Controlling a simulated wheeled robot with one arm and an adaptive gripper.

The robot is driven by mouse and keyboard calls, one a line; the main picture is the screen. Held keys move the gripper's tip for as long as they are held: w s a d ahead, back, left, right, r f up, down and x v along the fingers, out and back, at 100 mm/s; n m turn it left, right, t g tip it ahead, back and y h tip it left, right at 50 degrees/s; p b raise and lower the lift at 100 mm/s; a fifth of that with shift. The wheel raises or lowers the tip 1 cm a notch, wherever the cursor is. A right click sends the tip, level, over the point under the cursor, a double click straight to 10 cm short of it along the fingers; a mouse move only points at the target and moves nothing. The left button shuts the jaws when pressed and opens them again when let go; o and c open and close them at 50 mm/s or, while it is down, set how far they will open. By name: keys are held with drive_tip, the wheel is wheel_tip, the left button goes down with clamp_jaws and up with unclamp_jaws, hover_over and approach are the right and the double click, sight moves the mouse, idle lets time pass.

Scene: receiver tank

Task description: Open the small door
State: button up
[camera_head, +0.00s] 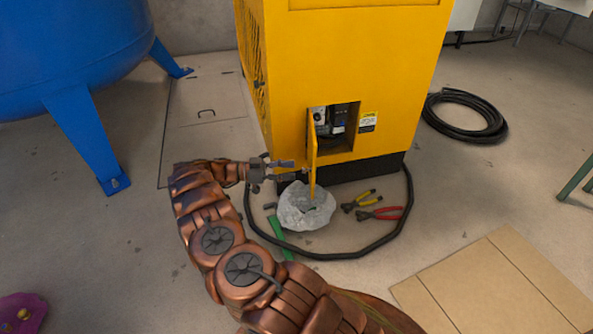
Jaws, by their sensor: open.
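The small door (313,152) is a narrow yellow panel low on the front of the yellow machine (340,60). It stands swung out from the left side of its opening, seen nearly edge-on. The opening (337,127) shows dark and grey parts inside. My gripper (293,170) is open and empty, just left of the door's lower part, with its fingers pointing right toward it. I cannot tell whether a fingertip touches the door.
A grey rock-like lump (305,206) lies on the floor below the door. Yellow-handled pliers (361,201) and red-handled pliers (380,213) lie to its right. A black cable (345,256) loops around them. A blue tank (65,50) stands left, flattened cardboard (500,290) lies lower right.

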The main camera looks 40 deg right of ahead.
drive_tip(key=shift+v, duration=1.8)
